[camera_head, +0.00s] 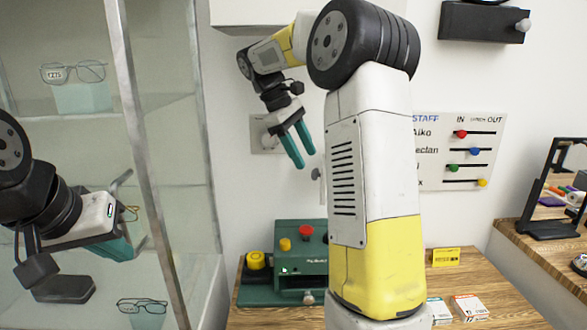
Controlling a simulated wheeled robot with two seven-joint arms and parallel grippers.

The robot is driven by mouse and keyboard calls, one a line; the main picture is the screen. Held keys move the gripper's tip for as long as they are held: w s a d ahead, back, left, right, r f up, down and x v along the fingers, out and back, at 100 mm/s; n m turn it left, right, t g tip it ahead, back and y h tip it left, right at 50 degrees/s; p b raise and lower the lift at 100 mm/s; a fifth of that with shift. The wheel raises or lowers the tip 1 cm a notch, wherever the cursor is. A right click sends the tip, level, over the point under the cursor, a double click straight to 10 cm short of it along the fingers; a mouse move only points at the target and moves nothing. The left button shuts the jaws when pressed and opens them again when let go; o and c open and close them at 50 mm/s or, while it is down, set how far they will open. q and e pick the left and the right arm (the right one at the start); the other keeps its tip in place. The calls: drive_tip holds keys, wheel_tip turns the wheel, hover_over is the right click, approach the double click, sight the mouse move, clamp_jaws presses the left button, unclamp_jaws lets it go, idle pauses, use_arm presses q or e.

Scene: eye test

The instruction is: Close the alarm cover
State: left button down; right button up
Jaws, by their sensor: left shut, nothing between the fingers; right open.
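I cannot tell for certain which thing is the alarm cover. A pale grey plate (257,134) is on the white wall, partly hidden behind my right gripper (304,160). That gripper points down and to the right in front of the wall, its teal fingers apart and nothing between them. Whether it touches the plate cannot be told. My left gripper (126,247) is shut and empty at the left, by the glass display case, far from the plate. My large white and yellow arm hides the middle of the view.
A green machine (302,262) with red and yellow knobs stands on the wooden table (265,317). Small boxes (469,307) and a yellow card (446,257) lie right. A glass case (165,150) with eyeglasses fills the left. A staff board (460,150) and black box (482,22) are on the wall.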

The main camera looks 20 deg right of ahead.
sight(313, 172)
drive_tip(key=x, duration=0.5)
clamp_jaws()
idle(1.4)
